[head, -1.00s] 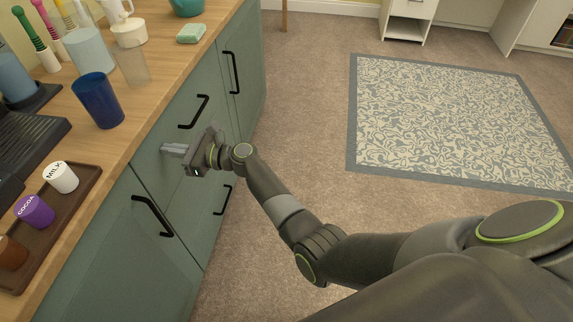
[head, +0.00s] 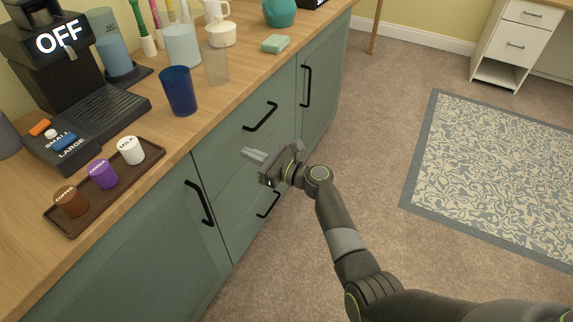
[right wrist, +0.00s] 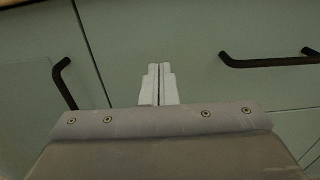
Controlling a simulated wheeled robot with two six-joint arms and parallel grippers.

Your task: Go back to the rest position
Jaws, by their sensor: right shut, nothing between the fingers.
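My right gripper (head: 254,155) is in front of the green cabinet drawers, below the counter edge, with its arm reaching in from the lower right. Its fingers are pressed together and hold nothing. The right wrist view shows the shut fingers (right wrist: 158,84) pointing at the green cabinet front (right wrist: 190,30). I cannot tell whether the fingertips touch the cabinet. My left gripper is not in view.
The wooden counter (head: 215,100) holds a coffee machine (head: 95,110), a tray (head: 148,172) with three labelled pods, a blue cup (head: 178,92) and a green sponge (head: 275,43). Black handles (head: 198,203) stick out from the cabinet. Carpet and a patterned rug (head: 490,175) lie clear on the right.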

